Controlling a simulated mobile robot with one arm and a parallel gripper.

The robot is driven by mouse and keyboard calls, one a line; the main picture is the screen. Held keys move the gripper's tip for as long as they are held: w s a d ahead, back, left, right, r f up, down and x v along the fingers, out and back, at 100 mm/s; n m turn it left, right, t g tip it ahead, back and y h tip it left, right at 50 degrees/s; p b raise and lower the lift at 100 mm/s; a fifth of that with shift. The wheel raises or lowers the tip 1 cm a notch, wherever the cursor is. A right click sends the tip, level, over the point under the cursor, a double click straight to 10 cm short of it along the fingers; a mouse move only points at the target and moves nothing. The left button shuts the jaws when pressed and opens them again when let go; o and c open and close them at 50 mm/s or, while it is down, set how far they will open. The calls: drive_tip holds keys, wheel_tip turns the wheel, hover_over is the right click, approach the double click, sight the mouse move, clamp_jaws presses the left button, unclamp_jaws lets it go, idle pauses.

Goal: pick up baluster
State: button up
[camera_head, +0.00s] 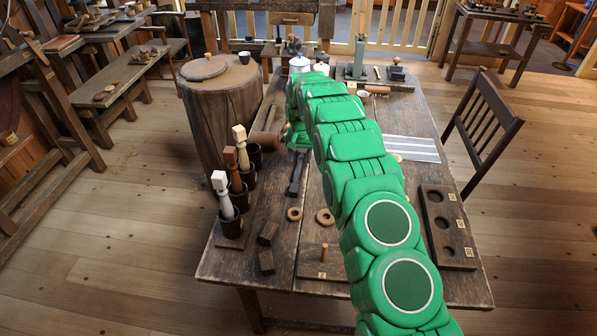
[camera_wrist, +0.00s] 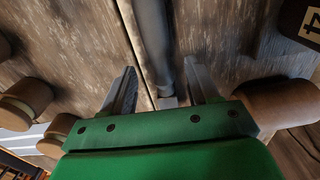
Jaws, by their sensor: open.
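Three turned balusters stand upright in dark cups at the table's left side in the head view: a pale one (camera_head: 220,182) in front, a brown one (camera_head: 231,160) and another pale one (camera_head: 240,140) behind. A dark, slender piece (camera_head: 296,174) lies on the table below my gripper (camera_head: 297,142); I cannot tell from its shape if it is a baluster. In the wrist view, my gripper (camera_wrist: 160,88) is open. A dark round bar (camera_wrist: 153,40) runs between and beyond its fingers, not clasped.
A wooden mallet (camera_head: 264,141) lies left of my gripper, close beside it in the wrist view (camera_wrist: 285,103). Wooden rings (camera_head: 325,217), small blocks (camera_head: 267,234) and a peg (camera_head: 324,252) lie nearer. A tray with round recesses (camera_head: 461,246) is at right. My arm hides the table's middle.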

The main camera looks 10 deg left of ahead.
wheel_tip(320, 180, down, 2)
drive_tip(key=shift+f, duration=0.25)
clamp_jaws()
drive_tip(key=shift+r, duration=0.1)
